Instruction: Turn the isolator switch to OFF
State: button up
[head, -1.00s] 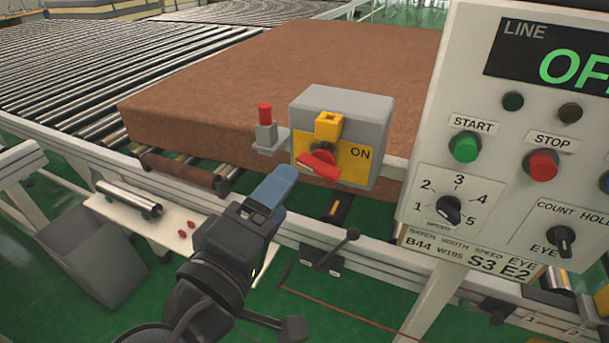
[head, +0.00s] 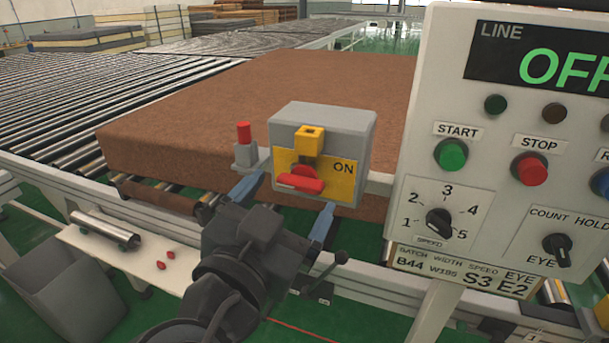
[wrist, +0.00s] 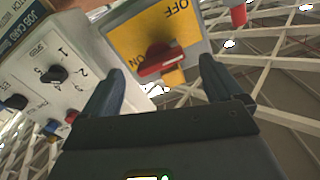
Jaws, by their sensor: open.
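The isolator switch is a grey box (head: 345,125) with a yellow plate marked ON on its right side and a red handle (head: 300,184) lying nearly level. A yellow block (head: 311,140) sits above the handle. The wrist view shows the red handle (wrist: 163,62), with the OFF and ON labels on the yellow plate (wrist: 137,35). My gripper (head: 285,205) is open, its two blue fingers spread to the left and right below the handle. In the wrist view the handle appears between and beyond the fingertips (wrist: 160,72). I cannot tell whether they touch it.
A red-topped grey post (head: 244,145) stands just left of the switch. The control panel (head: 410,165) stands close on the right. A brown mattress (head: 190,125) lies on the rollers behind. A small white shelf (head: 90,245) and grey bin (head: 60,285) are at lower left.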

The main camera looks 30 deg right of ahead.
aim_at(297, 188)
jog(key=shift+p+x, duration=0.75)
jog(key=shift+x, duration=2.4)
jog(key=c, duration=1)
